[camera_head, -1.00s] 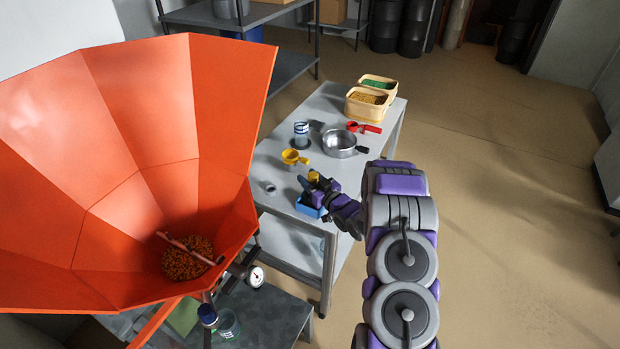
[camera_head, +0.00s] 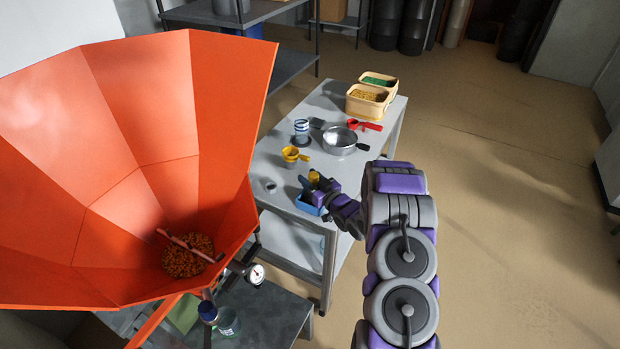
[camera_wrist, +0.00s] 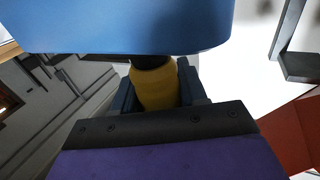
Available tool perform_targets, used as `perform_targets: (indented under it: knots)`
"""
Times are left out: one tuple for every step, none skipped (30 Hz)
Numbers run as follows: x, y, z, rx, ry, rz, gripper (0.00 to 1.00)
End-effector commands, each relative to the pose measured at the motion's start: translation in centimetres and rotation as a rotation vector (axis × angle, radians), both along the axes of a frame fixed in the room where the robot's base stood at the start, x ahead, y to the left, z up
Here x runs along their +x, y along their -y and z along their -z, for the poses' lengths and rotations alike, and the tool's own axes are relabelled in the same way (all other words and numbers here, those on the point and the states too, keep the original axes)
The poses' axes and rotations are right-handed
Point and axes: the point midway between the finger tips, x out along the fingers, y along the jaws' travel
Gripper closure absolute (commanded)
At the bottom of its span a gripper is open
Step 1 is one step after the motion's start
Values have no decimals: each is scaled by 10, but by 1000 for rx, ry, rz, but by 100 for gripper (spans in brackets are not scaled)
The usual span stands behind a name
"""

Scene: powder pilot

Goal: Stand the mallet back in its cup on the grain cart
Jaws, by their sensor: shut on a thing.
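The mallet has a blue head (camera_wrist: 130,28) and a yellow handle (camera_wrist: 155,88). My gripper (camera_head: 318,185) is shut on the handle; in the wrist view the handle sits between the dark jaws (camera_wrist: 158,95), with the head just beyond. In the head view the mallet (camera_head: 314,176) shows small at the gripper, above the near right part of the grey metal cart (camera_head: 285,222). A small round grey cup-like ring (camera_head: 269,187) is on the cart top, left of my gripper and apart from the mallet.
The large orange hopper (camera_head: 150,150) borders the cart's left. The top around the ring looks clear.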

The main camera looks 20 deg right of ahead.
Motion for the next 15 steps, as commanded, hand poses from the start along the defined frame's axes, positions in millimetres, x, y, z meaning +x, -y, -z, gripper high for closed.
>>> perform_targets:
  knots:
    - [0, 0, -1, -1, 2, 0, 100]
    - [0, 0, -1, -1, 2, 0, 100]
    - [0, 0, -1, -1, 2, 0, 100]
    - [0, 0, -1, -1, 2, 0, 100]
    - [0, 0, -1, -1, 2, 0, 100]
    - [0, 0, -1, -1, 2, 0, 100]
    - [0, 0, -1, -1, 2, 0, 55]
    - [0, 0, -1, -1, 2, 0, 52]
    - [0, 0, -1, -1, 1, 0, 49]
    - [0, 0, -1, -1, 1, 0, 46]
    - [0, 0, 0, -1, 1, 0, 43]
    - [0, 0, 0, 0, 1, 0, 39]
    - [0, 0, 0, 0, 1, 0, 36]
    - [0, 0, 0, 0, 1, 0, 33]
    - [0, 0, 0, 0, 1, 0, 29]
